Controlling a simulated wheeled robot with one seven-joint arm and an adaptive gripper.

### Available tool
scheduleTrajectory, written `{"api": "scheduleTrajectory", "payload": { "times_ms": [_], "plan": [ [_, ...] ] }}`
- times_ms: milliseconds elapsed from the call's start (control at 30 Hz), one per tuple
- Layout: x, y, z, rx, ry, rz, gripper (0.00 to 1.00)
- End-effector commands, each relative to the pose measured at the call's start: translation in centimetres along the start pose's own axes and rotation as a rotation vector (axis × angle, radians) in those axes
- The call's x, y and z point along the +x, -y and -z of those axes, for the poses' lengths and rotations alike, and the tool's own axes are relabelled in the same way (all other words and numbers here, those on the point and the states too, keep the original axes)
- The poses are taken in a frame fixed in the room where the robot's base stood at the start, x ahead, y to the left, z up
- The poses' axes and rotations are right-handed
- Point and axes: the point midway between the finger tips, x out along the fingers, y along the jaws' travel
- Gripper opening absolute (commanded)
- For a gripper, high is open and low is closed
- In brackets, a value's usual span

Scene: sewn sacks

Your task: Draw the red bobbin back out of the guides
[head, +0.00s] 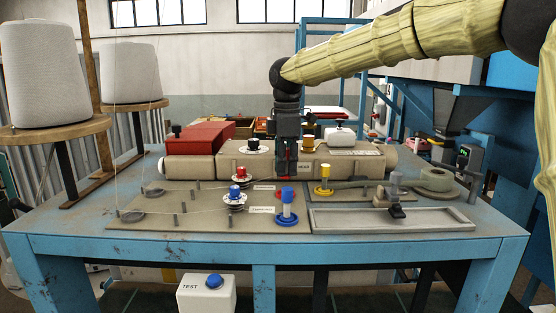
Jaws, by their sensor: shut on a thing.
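My gripper (287,172) points straight down over the middle of the table, its fingers close together around the upper part of the red bobbin (281,194). The bobbin's red base shows low beside the board's labels, partly behind the blue bobbin (287,207); I cannot tell whether it touches the board. The fingers hide most of its stem. On the guide board (200,221) at left are several small posts, a red-knobbed tension disc (238,173) and a blue-knobbed tension disc (235,193). Pale thread runs across the board from the left.
A yellow bobbin (324,180) stands close right of my gripper, and the blue bobbin stands in front. A long beige machine body (230,161) lies behind. A shallow grey tray (437,223) at front right is mostly empty. Large thread cones (47,75) stand at left.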

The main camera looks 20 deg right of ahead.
Motion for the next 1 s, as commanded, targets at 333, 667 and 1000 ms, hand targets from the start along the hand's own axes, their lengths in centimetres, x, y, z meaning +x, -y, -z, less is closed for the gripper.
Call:
{"api": "scheduleTrajectory", "payload": {
  "times_ms": [333, 667, 1000],
  "plan": [
    [0.3, 1.7, -0.1, -0.001, -0.003, -0.013, 0.0],
    [3.0, -0.4, 0.0, 0.001, 0.0, 0.004, 0.0],
    [4.4, 0.1, -0.2, 0.002, 0.0, -0.001, 0.0]
  ]
}}
